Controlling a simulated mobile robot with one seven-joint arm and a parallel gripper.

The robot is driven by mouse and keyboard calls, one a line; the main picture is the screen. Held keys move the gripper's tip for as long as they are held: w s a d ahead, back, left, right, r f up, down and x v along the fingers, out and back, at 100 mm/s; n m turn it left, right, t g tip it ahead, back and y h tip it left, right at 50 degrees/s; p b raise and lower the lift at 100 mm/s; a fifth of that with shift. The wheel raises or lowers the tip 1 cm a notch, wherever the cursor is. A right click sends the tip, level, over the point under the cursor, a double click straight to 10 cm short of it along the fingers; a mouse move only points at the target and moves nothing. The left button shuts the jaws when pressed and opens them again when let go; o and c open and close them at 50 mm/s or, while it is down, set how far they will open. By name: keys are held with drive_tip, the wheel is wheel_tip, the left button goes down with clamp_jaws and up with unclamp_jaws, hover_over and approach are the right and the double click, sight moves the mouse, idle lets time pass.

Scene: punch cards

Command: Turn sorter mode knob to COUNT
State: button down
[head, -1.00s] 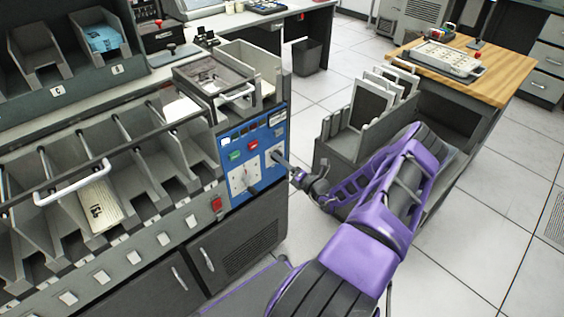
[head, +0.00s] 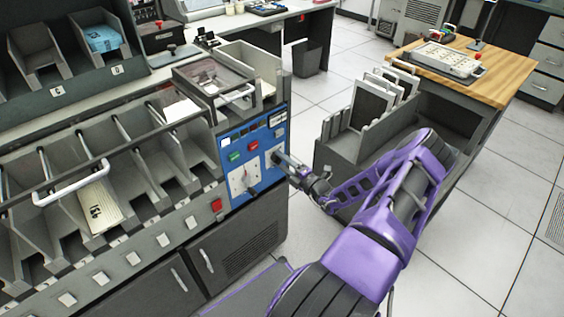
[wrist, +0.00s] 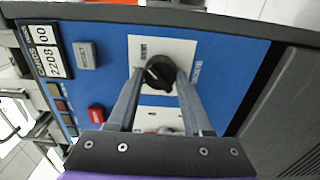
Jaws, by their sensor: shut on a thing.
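The sorter's blue control panel (head: 262,134) is on the end of the grey machine in the head view. In the wrist view, a round black mode knob (wrist: 161,72) sits on a white plate (wrist: 180,47) with small labels that I cannot read surely. A pale mark shows on the knob's left part. My gripper (head: 281,157) reaches the panel from the right. In the wrist view, my gripper's fingers (wrist: 160,78) lie on both sides of the knob, shut on it. In the head view the fingers mostly hide this knob.
A second white plate with a knob (head: 244,179) is to the lower left on the panel. Green (head: 235,156) and red (head: 253,145) buttons sit above it. A grey card rack (head: 345,140) stands close behind my arm. Open floor lies to the right.

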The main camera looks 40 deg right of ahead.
idle(0.4)
drive_tip(key=shift+c, duration=1.6)
unclamp_jaws()
drive_tip(key=shift+s, duration=0.1)
drive_tip(key=s+d, duration=0.1)
drive_tip(key=s, duration=1.6)
drive_tip(key=shift+s+d+p, duration=0.15)
drive_tip(key=shift+p, duration=0.25)
